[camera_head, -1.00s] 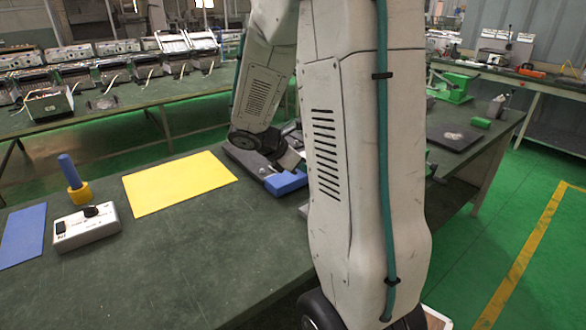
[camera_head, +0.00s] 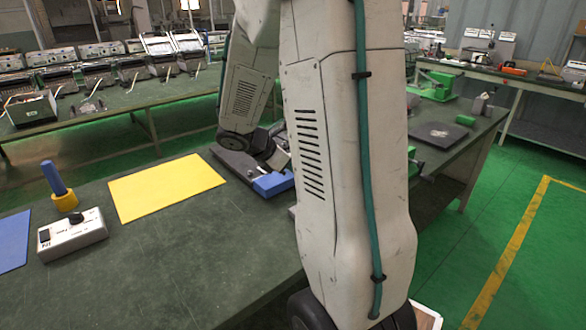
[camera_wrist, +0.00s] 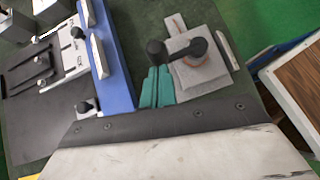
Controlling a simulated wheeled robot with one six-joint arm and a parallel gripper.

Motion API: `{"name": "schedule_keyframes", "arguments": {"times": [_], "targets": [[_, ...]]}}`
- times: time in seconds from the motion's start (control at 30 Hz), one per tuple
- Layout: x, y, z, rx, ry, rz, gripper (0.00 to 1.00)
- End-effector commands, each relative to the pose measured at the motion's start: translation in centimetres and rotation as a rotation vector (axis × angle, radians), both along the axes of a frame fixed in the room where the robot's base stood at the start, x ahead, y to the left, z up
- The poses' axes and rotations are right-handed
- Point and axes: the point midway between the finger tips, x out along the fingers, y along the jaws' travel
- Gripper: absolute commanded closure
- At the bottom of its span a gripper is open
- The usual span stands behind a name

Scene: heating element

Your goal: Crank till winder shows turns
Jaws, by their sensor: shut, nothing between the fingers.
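In the wrist view, the winder's crank (camera_wrist: 193,48) is a dark arm with a black knob at its left end. It sits on a grey square block (camera_wrist: 200,73). My gripper (camera_wrist: 156,72), with teal fingers, is shut and empty, its tips just below the crank's knob in the picture. I cannot tell whether they touch it. A long blue bar (camera_wrist: 108,65) lies left of the fingers, and its blue end also shows in the head view (camera_head: 272,184). In the head view my arm hides the crank and gripper. No turns reading is legible.
On the green bench (camera_head: 185,265) lie a yellow mat (camera_head: 165,187), a white control box (camera_head: 72,236), a blue-handled tool in a yellow holder (camera_head: 60,187) and a blue mat (camera_head: 12,240). A wood-topped surface (camera_wrist: 300,85) is at right in the wrist view.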

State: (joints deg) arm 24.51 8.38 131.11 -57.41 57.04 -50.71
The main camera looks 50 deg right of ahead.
Motion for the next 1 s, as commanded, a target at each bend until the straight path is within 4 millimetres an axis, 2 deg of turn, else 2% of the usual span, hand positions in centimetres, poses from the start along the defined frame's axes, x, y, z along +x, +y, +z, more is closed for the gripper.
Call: {"name": "schedule_keyframes", "arguments": {"times": [0.57, 1.0], "targets": [[0.3, -1.0, 0.0, 0.000, 0.002, -0.122, 1.00], [0.3, -4.2, -0.1, 0.001, 0.001, -0.511, 1.00]]}}
